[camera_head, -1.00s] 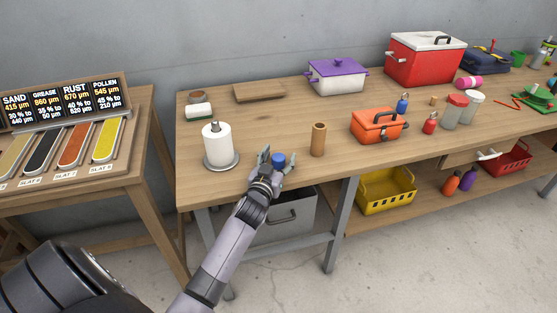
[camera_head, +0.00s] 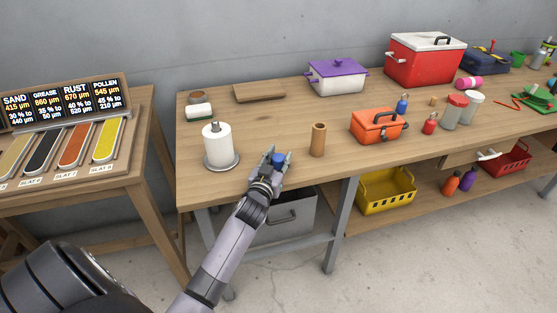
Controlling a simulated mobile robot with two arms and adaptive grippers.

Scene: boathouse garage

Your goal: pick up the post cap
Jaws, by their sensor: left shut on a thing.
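The post cap appears to be the small blue piece (camera_head: 278,159) near the front edge of the wooden workbench (camera_head: 262,125). My left gripper (camera_head: 272,159) reaches in from below and is shut on the blue piece, with its fingers close on either side. The gripper hides the lower part of the piece, so I cannot tell whether it touches the bench top. My right gripper is not in view.
A paper towel roll on a holder (camera_head: 218,146) stands left of the gripper. A brown cylinder (camera_head: 318,140) stands close on its right, then an orange toolbox (camera_head: 378,126). A purple-lidded box (camera_head: 336,76) stands behind. The bench between them is clear.

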